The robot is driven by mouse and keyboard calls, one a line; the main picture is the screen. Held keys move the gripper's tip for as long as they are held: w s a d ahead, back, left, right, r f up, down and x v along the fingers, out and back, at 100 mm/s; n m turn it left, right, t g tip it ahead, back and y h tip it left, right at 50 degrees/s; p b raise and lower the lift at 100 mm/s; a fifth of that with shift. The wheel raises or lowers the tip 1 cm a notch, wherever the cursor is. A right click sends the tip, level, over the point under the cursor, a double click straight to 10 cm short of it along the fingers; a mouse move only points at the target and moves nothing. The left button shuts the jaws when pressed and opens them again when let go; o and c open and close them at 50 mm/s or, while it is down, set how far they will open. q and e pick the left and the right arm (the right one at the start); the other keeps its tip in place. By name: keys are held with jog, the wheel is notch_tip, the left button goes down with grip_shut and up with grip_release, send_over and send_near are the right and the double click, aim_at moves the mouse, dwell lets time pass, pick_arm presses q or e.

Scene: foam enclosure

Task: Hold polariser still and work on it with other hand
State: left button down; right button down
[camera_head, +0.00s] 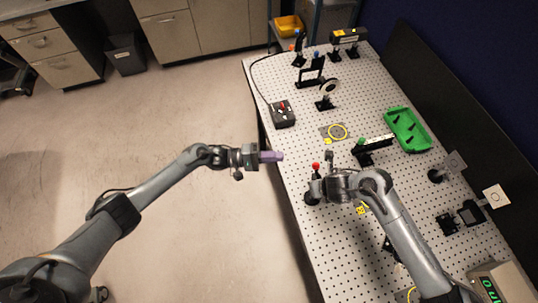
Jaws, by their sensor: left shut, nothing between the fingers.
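A round disc in a dark post mount (328,88), which looks like the polariser, stands upright on the perforated table toward the back. My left gripper (271,156) has purple fingers, shut and empty, over the table's left edge. It is apart from the disc, nearer the front. My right gripper (317,183) is low over the left part of the table, in front of the disc and apart from it. A small red-topped part shows beside its fingers; I cannot tell whether it is held. The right arm hides part of the table.
A black control box (283,114) with a cable sits at the table's left edge. A green tray (407,130) and several optical mounts stand to the right. A dark panel (440,110) borders the right side.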

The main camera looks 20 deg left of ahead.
aim_at(316, 168)
pick_arm(q)
jog(key=w+d+r, duration=0.1)
jog(key=d, duration=0.8)
